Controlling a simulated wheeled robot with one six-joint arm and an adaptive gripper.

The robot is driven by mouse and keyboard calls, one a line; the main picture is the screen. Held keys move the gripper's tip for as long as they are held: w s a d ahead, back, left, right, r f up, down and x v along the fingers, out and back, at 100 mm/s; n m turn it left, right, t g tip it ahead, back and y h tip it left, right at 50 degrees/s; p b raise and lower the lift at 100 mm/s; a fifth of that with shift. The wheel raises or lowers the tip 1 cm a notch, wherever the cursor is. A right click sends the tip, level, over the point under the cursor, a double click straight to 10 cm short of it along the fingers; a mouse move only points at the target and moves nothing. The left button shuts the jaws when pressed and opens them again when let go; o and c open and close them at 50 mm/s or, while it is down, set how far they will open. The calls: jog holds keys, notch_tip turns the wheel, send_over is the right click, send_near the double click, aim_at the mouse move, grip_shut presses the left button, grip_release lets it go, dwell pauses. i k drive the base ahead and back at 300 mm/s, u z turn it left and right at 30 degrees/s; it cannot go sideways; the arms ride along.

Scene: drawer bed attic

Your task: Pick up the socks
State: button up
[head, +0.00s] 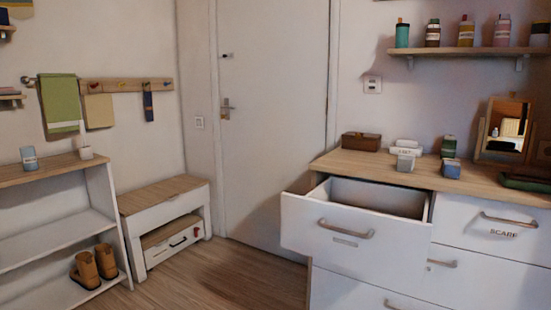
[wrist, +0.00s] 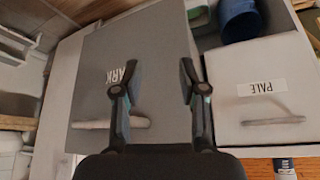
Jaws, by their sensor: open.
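I cannot make out any socks for certain in either view. My gripper (wrist: 158,80) is open, with nothing between its fingers, in front of a grey drawer front (wrist: 100,88) whose label is partly hidden and ends in "ARK". Beside it is a white drawer front (wrist: 262,95) labelled "PALE". A dark blue rounded thing (wrist: 238,18) shows behind the white front; I cannot tell what it is. My gripper is not in the head view. There, a pulled-out white drawer (head: 322,225) has an unreadable label, and its visible inside looks empty.
A white dresser (head: 490,250) with a wooden top stands at the right; small boxes and a mirror (head: 503,130) are on it. A low bench (head: 165,192) and a shelf unit (head: 50,232) with brown boots (head: 93,267) stand left. The wooden floor (head: 215,275) between is clear.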

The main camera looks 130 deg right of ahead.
aim_at(405, 163)
jog(key=z, duration=5.35)
